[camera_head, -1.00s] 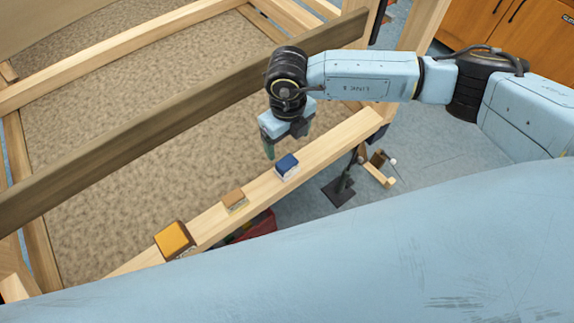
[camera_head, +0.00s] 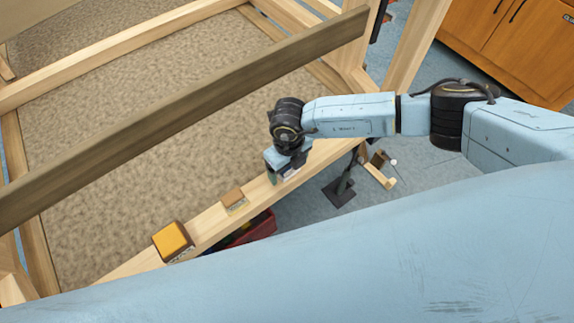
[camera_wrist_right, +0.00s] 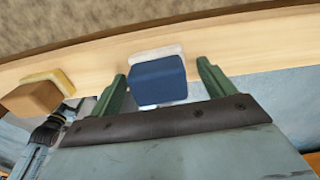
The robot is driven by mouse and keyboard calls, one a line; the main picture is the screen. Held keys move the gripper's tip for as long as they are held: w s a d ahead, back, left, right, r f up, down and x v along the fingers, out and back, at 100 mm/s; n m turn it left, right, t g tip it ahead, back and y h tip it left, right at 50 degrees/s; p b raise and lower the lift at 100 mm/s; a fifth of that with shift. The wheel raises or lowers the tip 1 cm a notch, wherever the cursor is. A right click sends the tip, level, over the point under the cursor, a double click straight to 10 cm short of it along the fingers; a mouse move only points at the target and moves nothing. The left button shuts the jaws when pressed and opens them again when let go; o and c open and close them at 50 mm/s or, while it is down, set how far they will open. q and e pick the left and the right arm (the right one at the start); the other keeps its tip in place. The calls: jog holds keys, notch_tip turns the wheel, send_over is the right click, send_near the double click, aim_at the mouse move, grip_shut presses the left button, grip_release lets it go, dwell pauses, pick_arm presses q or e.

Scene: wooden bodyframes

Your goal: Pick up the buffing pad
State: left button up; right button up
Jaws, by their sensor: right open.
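The blue block with a white layer on one face, which looks like the buffing pad (camera_wrist_right: 158,82), rests on a wooden rail (camera_head: 205,222). In the wrist view it sits between the two green fingers of my right gripper (camera_wrist_right: 161,74), which are open, one on each side of it. A gap shows beside each finger. In the head view my right gripper (camera_head: 285,176) is down at the rail and hides most of the block. My left gripper is not in view.
A brown block with a yellowish layer (camera_head: 233,197) and an orange-topped block (camera_head: 172,240) sit farther left along the rail. A red bin (camera_head: 262,226) is below the rail's near side. A dark wooden beam (camera_head: 180,115) crosses behind the gripper.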

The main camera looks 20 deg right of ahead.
jog(key=shift+c, duration=0.4)
jog(key=c, duration=1)
notch_tip(320, 180, up, 18)
jog(key=p, duration=0.1)
jog(key=shift+p, duration=0.3)
jog(key=o, duration=0.3)
jog(key=shift+c, duration=1)
